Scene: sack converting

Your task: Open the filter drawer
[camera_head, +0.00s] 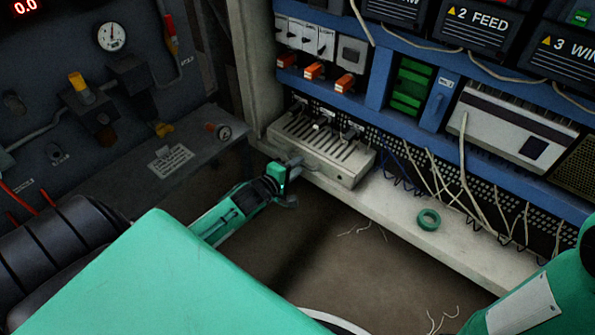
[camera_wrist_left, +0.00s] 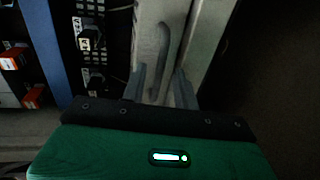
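The filter drawer (camera_head: 345,174) appears to be the pale grey slotted unit on the shelf below the orange-handled switches. Its front lies roughly flush with the shelf edge. In the left wrist view a grey bar handle (camera_wrist_left: 162,50) runs along the pale drawer front. My left gripper (camera_head: 296,165) is at the front left of this unit. In the wrist view its two fingers (camera_wrist_left: 160,84) are apart, with the near end of the handle between or just ahead of them. Contact cannot be told. My right arm (camera_head: 540,300) shows at the lower right; its gripper is out of view.
A green tape roll (camera_head: 428,219) lies on the pale shelf (camera_head: 395,222). Loose wires hang over the cabinet on the right. A dark panel with gauges (camera_head: 112,37) and valves stands on the left. The floor (camera_head: 330,250) before the shelf is mostly clear, with some wire scraps.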

